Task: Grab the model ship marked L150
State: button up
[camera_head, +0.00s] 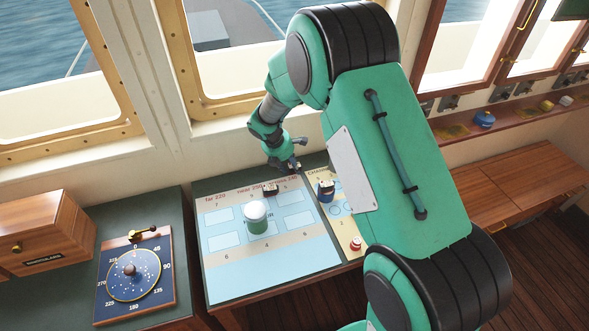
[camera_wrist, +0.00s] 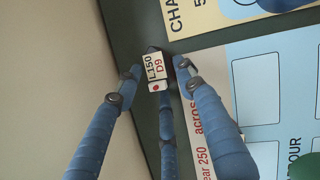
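The model ship marked L150 (camera_wrist: 157,66) shows in the wrist view as a small dark hull with a white label reading L150 D9 and a red dot. It lies on the dark green table edge beside the chart. My gripper (camera_wrist: 158,68) has its blue fingers spread on both sides of it, with small gaps between fingertips and label. A third finger shows below the label. In the head view my gripper (camera_head: 287,164) is low at the back edge of the table, hiding most of the ship there.
A dark model ship (camera_head: 271,189), a blue one (camera_head: 326,187) and a red-and-white one (camera_head: 356,243) stand on the charts nearby. The window wall is close behind my gripper.

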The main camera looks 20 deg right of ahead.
aim_at(290, 165)
jog(key=shift+c, duration=0.3)
jog(key=c, duration=0.7)
jog(key=shift+c, duration=0.2)
jog(key=shift+r+p, duration=0.3)
jog(key=shift+r, duration=0.5)
notch_tip(290, 165, up, 2)
jog(key=shift+r+p, duration=0.2)
jog(key=shift+p, duration=0.15)
jog(key=s, duration=0.5)
jog(key=s+p, duration=0.1)
jog(key=s, duration=0.4)
jog(key=s+a+r, duration=0.1)
jog(key=s, duration=0.5)
